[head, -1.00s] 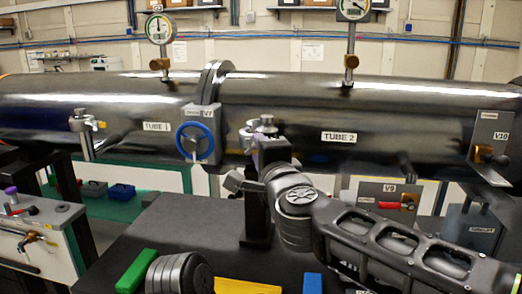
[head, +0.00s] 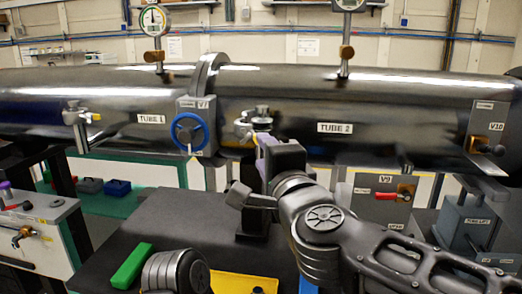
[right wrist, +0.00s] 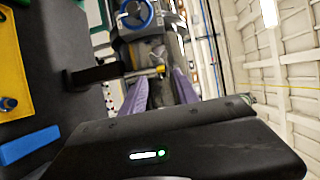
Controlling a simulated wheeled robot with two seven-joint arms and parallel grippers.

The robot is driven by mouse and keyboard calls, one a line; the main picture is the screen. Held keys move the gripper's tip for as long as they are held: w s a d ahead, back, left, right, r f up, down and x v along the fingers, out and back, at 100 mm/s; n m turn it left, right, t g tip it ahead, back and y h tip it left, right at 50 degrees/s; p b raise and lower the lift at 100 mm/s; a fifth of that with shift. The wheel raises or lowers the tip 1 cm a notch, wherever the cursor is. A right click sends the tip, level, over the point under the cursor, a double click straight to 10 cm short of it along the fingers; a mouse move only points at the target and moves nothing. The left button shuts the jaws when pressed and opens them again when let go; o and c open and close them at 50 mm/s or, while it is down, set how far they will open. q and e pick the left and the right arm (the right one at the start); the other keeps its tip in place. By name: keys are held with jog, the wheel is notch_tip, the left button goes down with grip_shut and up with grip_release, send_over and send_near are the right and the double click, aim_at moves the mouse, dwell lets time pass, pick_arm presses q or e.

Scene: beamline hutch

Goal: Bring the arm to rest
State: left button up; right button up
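My right arm reaches up from the lower right in the head view. Its gripper (head: 263,142) is in front of Tube 2 (head: 380,112), close to a small metal valve fitting (head: 256,120) on the tube's near side. In the right wrist view the two purple fingers of the right gripper (right wrist: 160,92) stand apart. A yellow-tipped handle (right wrist: 158,70) shows beyond them, and nothing is visibly clasped. Whether the fingers touch the fitting cannot be told. My left gripper is out of view.
A dark bench top (head: 190,220) lies below, with a green block (head: 131,265) and a yellow tray (head: 243,286). Valve V9 (head: 384,195) with a red handle is at right.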

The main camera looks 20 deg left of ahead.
dwell(0.5)
jog(key=w+d+f+n+g+h, duration=0.15)
jog(key=f+n, duration=0.25)
jog(key=f, duration=0.8)
jog(key=w+d+f+n+g, duration=0.15)
jog(key=f+n, duration=0.25)
jog(key=f, duration=0.9)
jog(key=s+d+f+n+g+h+p, duration=0.15)
jog(key=d+f, duration=0.25)
jog(key=f, duration=0.5)
jog(key=d+f+n+g+h, duration=0.1)
jog(key=d+f+g, duration=0.15)
jog(key=f, duration=0.75)
jog(key=s+d+f+g+h, duration=0.1)
jog(key=s+d+f+g, duration=0.2)
jog(key=s+d+f, duration=0.5)
jog(key=s+d+f+m+g+h+p, duration=0.1)
jog(key=s+d+f+g, duration=0.3)
jog(key=s+d+f, duration=0.5)
jog(key=s+f, duration=0.6)
jog(key=f, duration=0.1)
jog(key=shift+d, duration=0.25)
